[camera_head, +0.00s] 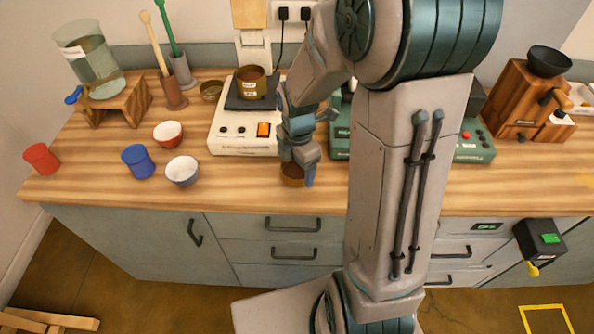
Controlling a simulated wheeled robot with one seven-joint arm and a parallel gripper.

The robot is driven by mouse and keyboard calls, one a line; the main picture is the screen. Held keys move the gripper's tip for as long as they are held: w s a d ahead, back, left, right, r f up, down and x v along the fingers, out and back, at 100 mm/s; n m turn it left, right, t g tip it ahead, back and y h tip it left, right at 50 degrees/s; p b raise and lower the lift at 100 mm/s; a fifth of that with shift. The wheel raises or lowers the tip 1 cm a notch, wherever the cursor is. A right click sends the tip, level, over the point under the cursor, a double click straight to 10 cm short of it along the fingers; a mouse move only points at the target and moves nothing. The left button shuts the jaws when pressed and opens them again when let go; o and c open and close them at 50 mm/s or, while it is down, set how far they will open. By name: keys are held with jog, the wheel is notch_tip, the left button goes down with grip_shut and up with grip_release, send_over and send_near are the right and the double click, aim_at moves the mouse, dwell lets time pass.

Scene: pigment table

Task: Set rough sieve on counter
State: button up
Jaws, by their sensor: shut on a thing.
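My gripper (300,166) points down near the counter's front middle and is shut on a small round brown vessel, which I take for the rough sieve (290,181). The fingers cover much of the sieve, and its upper rim shows at their left. It is at or just above the wooden counter (235,197); I cannot tell whether it touches. A similar brown vessel with a pale label (251,87) stands on the black plate of the white machine (229,135) behind.
A green machine (470,152) and wooden grinder (518,100) are at the right. My arm hides the counter's middle right. The front strip left of my gripper is clear.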

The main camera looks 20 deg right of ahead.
aim_at(298, 172)
jog(key=shift+f, duration=1.45)
jog(key=shift+f, duration=0.15)
jog(key=o, duration=1)
